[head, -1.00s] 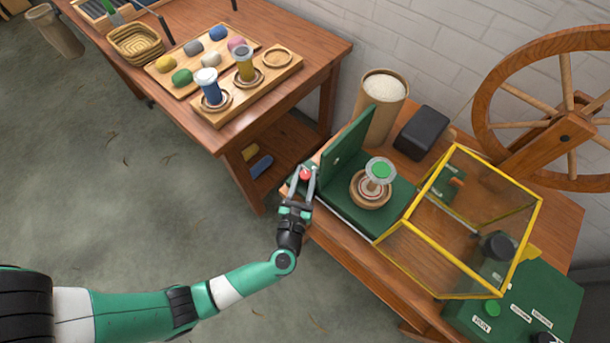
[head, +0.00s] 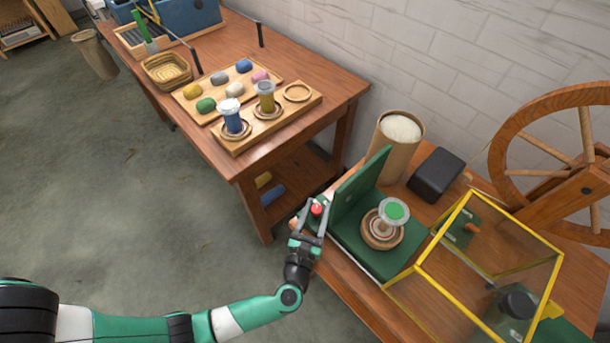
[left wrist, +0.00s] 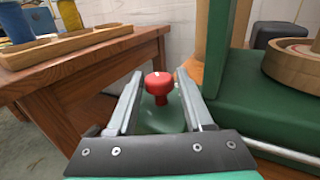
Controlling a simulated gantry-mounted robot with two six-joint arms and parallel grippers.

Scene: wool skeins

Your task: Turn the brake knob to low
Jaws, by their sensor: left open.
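The brake knob (head: 317,209) is a small red knob on a green base at the left end of the green machine (head: 372,250). It also shows in the left wrist view (left wrist: 159,84), upright on its green mount, with a pale mark on its top edge. My left gripper (head: 315,208) is open, with one finger on each side of the knob. In the left wrist view the fingers (left wrist: 155,85) stand apart, with gaps visible between them and the knob. No low label can be read. My right gripper is not in view.
A green upright panel (head: 360,188) stands just right of the knob. Beside it is a wooden-based spool (head: 383,226), then a yellow-framed clear guard (head: 465,262). A wooden table (head: 300,110) with skeins stands to the left. The floor between is clear.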

